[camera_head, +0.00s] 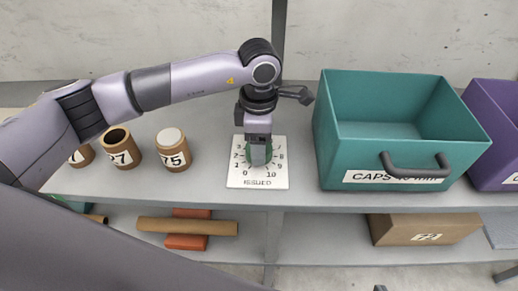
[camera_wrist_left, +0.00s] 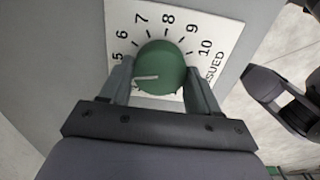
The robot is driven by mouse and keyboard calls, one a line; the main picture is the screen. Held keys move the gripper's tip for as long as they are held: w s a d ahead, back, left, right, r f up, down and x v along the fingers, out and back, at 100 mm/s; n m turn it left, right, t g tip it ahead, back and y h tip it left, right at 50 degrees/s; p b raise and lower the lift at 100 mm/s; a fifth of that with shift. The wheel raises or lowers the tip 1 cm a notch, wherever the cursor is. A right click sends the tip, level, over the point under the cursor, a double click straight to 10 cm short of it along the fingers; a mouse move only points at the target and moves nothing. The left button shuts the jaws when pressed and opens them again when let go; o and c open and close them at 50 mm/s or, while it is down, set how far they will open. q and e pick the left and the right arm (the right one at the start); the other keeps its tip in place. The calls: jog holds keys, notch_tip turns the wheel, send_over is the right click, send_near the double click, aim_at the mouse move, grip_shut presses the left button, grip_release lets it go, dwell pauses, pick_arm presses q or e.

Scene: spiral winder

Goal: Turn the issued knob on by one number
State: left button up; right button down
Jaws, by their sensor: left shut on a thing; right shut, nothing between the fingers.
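The issued dial is a white square plate (camera_head: 235,180) lying on the shelf, with numbers around a green knob; "ISSUED" is printed at its near edge. My left gripper (camera_head: 259,152) points down over the plate and is shut on the green knob (camera_wrist_left: 160,64), one finger on each side in the left wrist view. The knob's white pointer line points left in that view, just below the 5. A finger hides the scale there, so I cannot read the exact number. The tip of my right gripper (camera_head: 380,288) barely shows at the bottom edge, away from the shelf.
A teal bin (camera_head: 335,165) marked "CAPS" with a dark handle stands close right of the plate. A purple bin (camera_head: 495,140) is beyond it. Brown numbered cylinders (camera_head: 173,155) stand left of the plate. A lower shelf holds a brown box (camera_head: 400,230) and a tube (camera_head: 190,226).

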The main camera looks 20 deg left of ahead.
pick_arm(q)
jog(key=shift+m+b, duration=0.8)
jog(key=shift+m, duration=0.6)
jog(key=o, duration=1.1)
jog(key=shift+c, duration=0.2)
jog(key=shift+r, duration=0.1)
notch_tip(320, 180, up, 7)
